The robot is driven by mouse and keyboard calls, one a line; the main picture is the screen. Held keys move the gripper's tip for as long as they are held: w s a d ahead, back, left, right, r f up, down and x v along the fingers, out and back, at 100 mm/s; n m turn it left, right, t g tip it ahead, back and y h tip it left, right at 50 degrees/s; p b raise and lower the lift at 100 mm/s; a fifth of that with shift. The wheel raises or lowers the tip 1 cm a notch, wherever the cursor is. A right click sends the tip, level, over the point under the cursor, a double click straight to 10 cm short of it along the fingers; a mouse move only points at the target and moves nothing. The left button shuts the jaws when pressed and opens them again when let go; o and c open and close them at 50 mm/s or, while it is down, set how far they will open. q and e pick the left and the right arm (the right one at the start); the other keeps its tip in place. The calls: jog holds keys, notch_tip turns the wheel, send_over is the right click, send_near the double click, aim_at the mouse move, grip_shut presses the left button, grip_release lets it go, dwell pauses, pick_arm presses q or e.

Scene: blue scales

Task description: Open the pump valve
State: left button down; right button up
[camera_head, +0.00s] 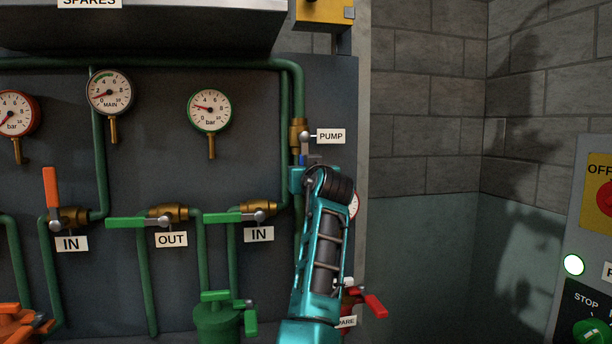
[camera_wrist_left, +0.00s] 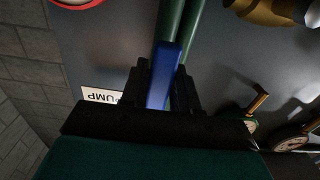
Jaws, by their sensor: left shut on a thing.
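The pump valve has a brass body (camera_head: 298,134) on the vertical green pipe, beside the white PUMP label (camera_head: 331,136). Its blue handle (camera_wrist_left: 162,78) lies roughly along the green pipe, pointing down from the valve. In the head view only a small blue piece (camera_head: 303,160) of it shows above my gripper. My left gripper (camera_head: 307,170) is shut on the blue handle just below the valve body. In the left wrist view its dark fingers (camera_wrist_left: 163,88) stand on both sides of the handle. The PUMP label (camera_wrist_left: 101,96) also shows there, upside down. My right gripper is not in view.
To the left are an orange lever (camera_head: 50,187) and two green levers (camera_head: 125,222) (camera_head: 222,217) on brass valves. A green-rimmed gauge (camera_head: 210,110) hangs left of the pump pipe. A red lever (camera_head: 375,306) sits low, right of my arm. A control panel (camera_head: 590,240) stands far right.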

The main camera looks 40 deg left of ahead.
pick_arm(q)
jog(key=shift+d, duration=0.1)
jog(key=c, duration=0.9)
grip_release()
jog(key=b+v, duration=0.1)
jog(key=v, duration=1.1)
jog(key=shift+s+d, duration=0.25)
jog(key=shift+d, duration=0.1)
